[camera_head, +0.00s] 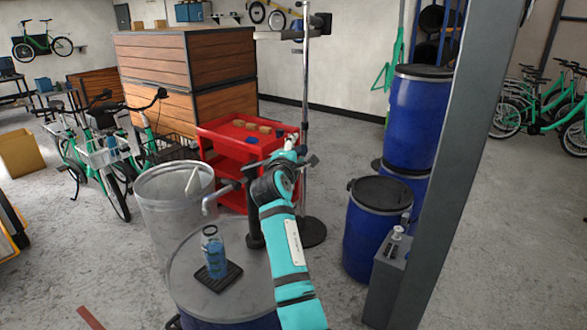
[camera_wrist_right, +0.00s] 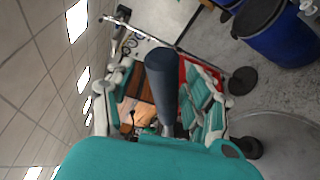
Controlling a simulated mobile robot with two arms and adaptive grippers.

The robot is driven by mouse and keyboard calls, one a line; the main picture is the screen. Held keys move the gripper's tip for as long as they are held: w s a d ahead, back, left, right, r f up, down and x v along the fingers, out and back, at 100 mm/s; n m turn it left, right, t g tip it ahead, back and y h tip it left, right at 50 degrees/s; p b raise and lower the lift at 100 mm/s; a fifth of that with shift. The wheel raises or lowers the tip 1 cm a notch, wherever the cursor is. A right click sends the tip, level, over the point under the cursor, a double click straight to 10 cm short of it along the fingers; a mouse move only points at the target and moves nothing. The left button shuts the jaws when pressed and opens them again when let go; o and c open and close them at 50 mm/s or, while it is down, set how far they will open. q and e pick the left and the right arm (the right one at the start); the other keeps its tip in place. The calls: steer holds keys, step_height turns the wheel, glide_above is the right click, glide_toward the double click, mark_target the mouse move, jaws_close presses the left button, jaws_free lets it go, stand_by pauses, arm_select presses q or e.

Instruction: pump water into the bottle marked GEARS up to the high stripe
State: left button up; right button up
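A clear, bluish bottle (camera_head: 214,255) stands upright on a black mat (camera_head: 217,284) on the grey drum top (camera_head: 189,262). Its marking, stripes and water level are too small to read. My right gripper (camera_head: 289,155) is behind the pump at the upper right of the drum. In the right wrist view, its fingers (camera_wrist_right: 155,88) are spread on both sides of a dark cylindrical handle (camera_wrist_right: 165,82), with gaps visible. My left gripper is not in view.
A clear bin (camera_head: 172,200) stands behind the drum, with a red cart (camera_head: 228,160) beyond. Blue barrels (camera_head: 371,235) and a grey post (camera_head: 462,150) stand on the right. A metal stand (camera_head: 304,110) rises behind my right gripper. Bikes (camera_head: 115,150) stand at left.

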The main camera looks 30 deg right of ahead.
steer(key=shift+s+r, duration=0.1)
steer(key=shift+r, duration=0.75)
